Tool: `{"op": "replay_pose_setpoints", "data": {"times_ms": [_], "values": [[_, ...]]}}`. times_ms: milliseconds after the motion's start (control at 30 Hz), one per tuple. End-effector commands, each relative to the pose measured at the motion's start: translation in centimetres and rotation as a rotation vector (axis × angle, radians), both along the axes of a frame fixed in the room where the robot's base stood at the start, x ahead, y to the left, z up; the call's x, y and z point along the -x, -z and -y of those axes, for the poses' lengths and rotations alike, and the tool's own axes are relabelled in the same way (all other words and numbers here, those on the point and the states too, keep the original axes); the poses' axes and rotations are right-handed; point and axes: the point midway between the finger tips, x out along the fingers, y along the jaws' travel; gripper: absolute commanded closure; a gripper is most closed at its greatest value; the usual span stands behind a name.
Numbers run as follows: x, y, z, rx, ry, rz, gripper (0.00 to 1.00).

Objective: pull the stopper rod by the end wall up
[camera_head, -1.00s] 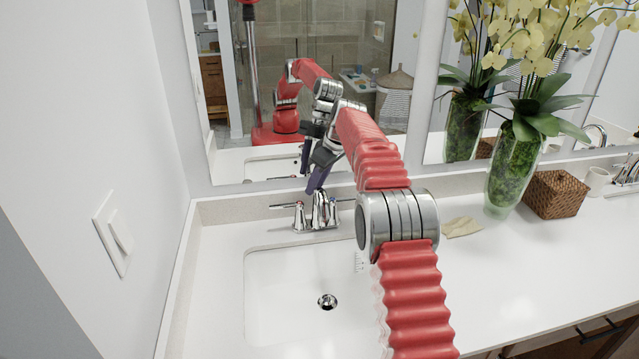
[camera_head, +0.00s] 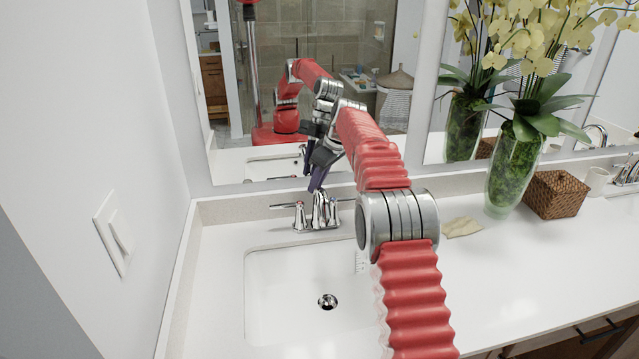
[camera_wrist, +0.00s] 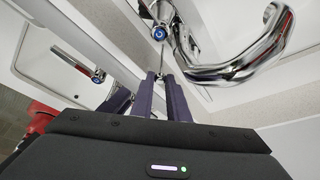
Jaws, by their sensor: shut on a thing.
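The stopper rod (camera_wrist: 162,58) is a thin metal rod behind the chrome tap, seen in the wrist view running into my fingertips. My gripper (camera_wrist: 162,78) has its two purple fingers shut on the rod's end. In the head view my gripper (camera_head: 316,189) points down just behind the tap (camera_head: 318,214), close to the end wall below the mirror. The rod is hidden there by the tap and fingers.
The tap's curved spout (camera_wrist: 250,60) and a handle with a blue cap (camera_wrist: 158,33) are close to my fingers. The mirror (camera_head: 240,165) stands behind. The white sink (camera_head: 290,290) is empty. A glass vase (camera_head: 508,175) and wicker basket (camera_head: 555,194) stand to the right.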

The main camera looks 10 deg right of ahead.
Motion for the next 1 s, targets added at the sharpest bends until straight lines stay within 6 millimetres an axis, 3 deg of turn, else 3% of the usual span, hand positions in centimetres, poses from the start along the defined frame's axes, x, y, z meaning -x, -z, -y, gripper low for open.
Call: {"op": "replay_pose_setpoints", "data": {"times_ms": [300, 633, 667, 900, 1000], "values": [[-0.1, -2.5, 0.1, 0.001, 0.001, 0.004, 1.00], [-0.1, -3.1, 0.1, 0.001, 0.002, 0.007, 1.00], [-0.1, -3.1, 0.1, 0.001, 0.002, 0.007, 0.83], [0.0, -2.9, 0.1, 0.001, 0.002, 0.004, 0.67], [0.0, -2.8, 0.1, 0.000, 0.002, 0.003, 0.67]]}}
